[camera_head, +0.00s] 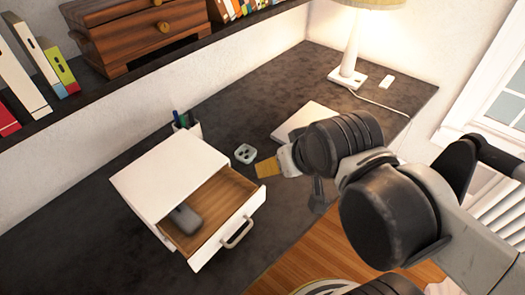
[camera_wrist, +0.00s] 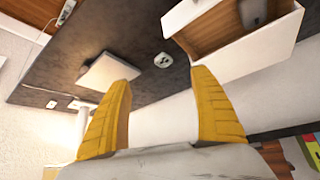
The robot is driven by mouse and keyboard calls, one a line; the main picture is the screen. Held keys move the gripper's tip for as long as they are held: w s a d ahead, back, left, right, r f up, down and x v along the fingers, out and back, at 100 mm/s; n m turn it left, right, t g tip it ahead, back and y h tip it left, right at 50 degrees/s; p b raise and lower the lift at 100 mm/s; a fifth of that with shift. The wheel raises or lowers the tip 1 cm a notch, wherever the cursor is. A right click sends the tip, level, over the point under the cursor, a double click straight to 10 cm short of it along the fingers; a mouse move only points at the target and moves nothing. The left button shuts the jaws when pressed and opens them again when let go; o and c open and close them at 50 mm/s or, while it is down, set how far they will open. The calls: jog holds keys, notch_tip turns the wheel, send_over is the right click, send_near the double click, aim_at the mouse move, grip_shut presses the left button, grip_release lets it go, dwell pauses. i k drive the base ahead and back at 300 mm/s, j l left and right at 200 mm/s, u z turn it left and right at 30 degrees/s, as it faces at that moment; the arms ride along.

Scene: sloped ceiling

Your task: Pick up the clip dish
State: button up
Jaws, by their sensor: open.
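A small white dish with dark spots or contents, which looks like the clip dish (camera_head: 245,153), sits on the dark desk just right of the white drawer box. In the wrist view the dish (camera_wrist: 163,60) shows between and just beyond the fingertips. My gripper (camera_head: 267,168) has yellow fingers and is close to the dish on its right in the head view. In the wrist view the fingers of my gripper (camera_wrist: 162,76) are spread wide with nothing between them. I cannot tell the exact height of the fingers above the desk.
The white drawer box (camera_head: 168,172) stands left of the dish, its drawer open with a grey object (camera_head: 185,219) inside. A pen cup (camera_head: 187,125) is behind it. A closed laptop or book (camera_head: 302,120) lies to the right. A lamp (camera_head: 347,76) stands at the back. A shelf (camera_head: 130,76) overhangs the desk.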

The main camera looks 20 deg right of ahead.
aim_at(245, 153)
jog(key=k+l+u, duration=0.15)
jog(key=l+u, duration=0.35)
jog(key=k+l+u, duration=0.25)
jog(key=u, duration=0.2)
